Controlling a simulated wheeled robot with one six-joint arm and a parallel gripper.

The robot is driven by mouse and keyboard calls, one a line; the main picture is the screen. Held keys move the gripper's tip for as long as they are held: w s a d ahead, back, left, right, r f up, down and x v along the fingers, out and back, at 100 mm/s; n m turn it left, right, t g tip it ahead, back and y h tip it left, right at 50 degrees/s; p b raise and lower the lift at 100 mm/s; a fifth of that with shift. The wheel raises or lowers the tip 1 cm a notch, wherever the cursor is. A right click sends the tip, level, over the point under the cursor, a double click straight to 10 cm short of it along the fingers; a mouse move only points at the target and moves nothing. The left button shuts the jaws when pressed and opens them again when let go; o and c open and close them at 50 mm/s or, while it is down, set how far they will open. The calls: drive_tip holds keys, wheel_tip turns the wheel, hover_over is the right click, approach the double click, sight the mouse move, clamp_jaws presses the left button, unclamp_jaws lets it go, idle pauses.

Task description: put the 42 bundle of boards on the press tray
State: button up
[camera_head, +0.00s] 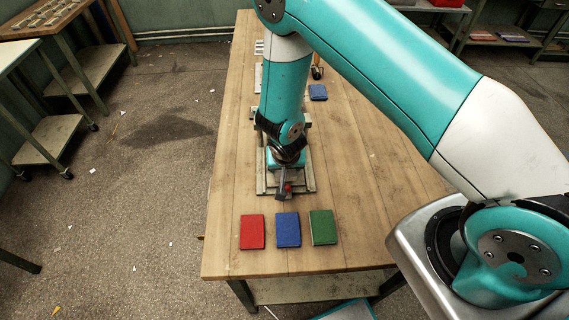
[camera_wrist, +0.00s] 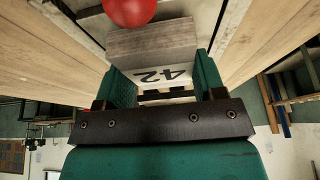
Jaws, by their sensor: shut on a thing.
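The grey 42 bundle of boards (camera_wrist: 152,43) is between the two teal fingers of my gripper (camera_wrist: 162,72) in the wrist view, its white label reading 42 upside down. My gripper is shut on it. In the head view my gripper (camera_head: 284,172) is low over the pale metal press tray (camera_head: 263,184) on the wooden table. The arm and gripper hide much of the tray and bundle there. I cannot tell whether the bundle touches the tray.
A red ball-shaped knob (camera_wrist: 130,10) is close beyond the bundle. Red (camera_head: 252,232), blue (camera_head: 288,230) and green (camera_head: 323,227) blocks lie in a row at the table's (camera_head: 385,175) near end. Another blue block (camera_head: 318,92) lies farther back. The table's right side is mostly clear.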

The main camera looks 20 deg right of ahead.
drive_tip(key=shift+f+b, duration=0.5)
drive_tip(key=shift+b, duration=0.25)
idle(1.3)
idle(0.4)
drive_tip(key=o, duration=1)
drive_tip(key=b+v, duration=0.3)
drive_tip(key=v, duration=1.4)
drive_tip(key=shift+r, duration=0.2)
drive_tip(key=shift+s, duration=0.1)
